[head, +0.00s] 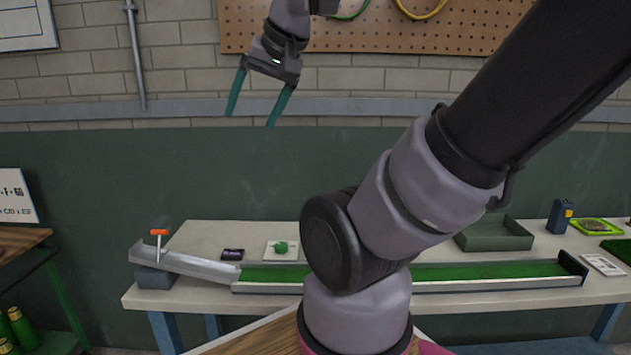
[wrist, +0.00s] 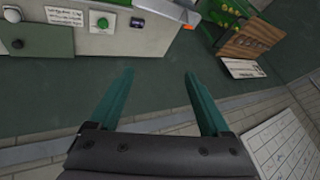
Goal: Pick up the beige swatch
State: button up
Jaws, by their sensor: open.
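I cannot make out a beige swatch for certain in either view; part of the bench is hidden behind my arm in the head view. My gripper (head: 250,119) is open and empty, high above the left part of the bench, in front of the wall. Its two teal fingers point down and are well apart. In the wrist view my gripper (wrist: 159,72) has nothing between its fingers, with only the dark green wall behind the gap.
The pale bench (head: 205,235) carries a long green turf track (head: 480,271), a green ball (head: 281,247) on a white pad, a dark cylinder (head: 233,254), a grey-green tray (head: 495,236), a blue device (head: 560,216) and a white card (head: 603,265). Pegboard hangs above.

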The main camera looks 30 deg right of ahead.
aim_at(593, 225)
jog(key=z, duration=2.85)
jog(key=u, duration=0.25)
jog(key=i+l+u, duration=0.2)
jog(key=l+u, duration=0.15)
jog(key=i+l+u, duration=0.15)
jog(key=l+u, duration=0.25)
jog(key=i+l, duration=0.15)
jog(key=l, duration=0.35)
jog(key=i+l+u, duration=0.1)
jog(key=l, duration=0.35)
jog(key=i+l, duration=0.15)
jog(key=l, duration=0.35)
jog(key=i+l+u, duration=0.15)
jog(key=l, duration=0.35)
jog(key=i+l, duration=0.1)
jog(key=l, duration=0.4)
jog(key=i+l+u, duration=0.1)
jog(key=l, duration=0.45)
